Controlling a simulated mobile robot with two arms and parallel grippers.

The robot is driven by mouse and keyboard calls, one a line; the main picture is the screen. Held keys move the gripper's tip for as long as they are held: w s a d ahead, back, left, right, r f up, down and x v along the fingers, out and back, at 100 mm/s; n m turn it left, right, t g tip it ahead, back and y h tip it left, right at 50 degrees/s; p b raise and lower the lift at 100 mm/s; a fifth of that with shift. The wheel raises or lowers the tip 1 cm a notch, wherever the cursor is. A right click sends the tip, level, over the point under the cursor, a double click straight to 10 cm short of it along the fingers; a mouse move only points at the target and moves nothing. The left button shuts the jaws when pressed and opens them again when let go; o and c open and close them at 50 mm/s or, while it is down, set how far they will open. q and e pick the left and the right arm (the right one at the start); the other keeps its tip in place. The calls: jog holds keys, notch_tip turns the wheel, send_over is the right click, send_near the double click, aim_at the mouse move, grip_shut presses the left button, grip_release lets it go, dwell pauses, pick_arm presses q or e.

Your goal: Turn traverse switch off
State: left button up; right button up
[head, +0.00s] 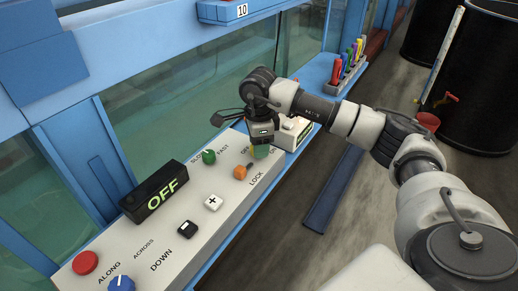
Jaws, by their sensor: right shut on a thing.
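A pale control panel (205,228) slopes along the blue frame of the glass flume. At its far end is a green knob (260,152), partly hidden by my right gripper (261,143). My right gripper points down and is shut on this knob. The label beside it is partly covered, so I cannot read it in full. A black display box (154,191) on the panel shows OFF in green letters. My left gripper is not in view.
Close by on the panel are another green knob (209,157) and an orange knob (240,172). Nearer are a white plus button (213,203), a black button (187,228), a red button (86,262) and a blue knob (121,284). A white box (292,132) stands just beyond the gripper.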

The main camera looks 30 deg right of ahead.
jog(key=n+b, duration=0.1)
jog(key=n, duration=0.2)
jog(key=shift+b, duration=0.3)
jog(key=shift+n+b, duration=0.4)
jog(key=shift+n, duration=1)
jog(key=shift+r, duration=0.1)
jog(key=o, duration=0.9)
jog(key=shift+o, duration=0.2)
notch_tip(320, 180, up, 11)
jog(key=shift+b, duration=0.4)
jog(key=shift+f, duration=0.2)
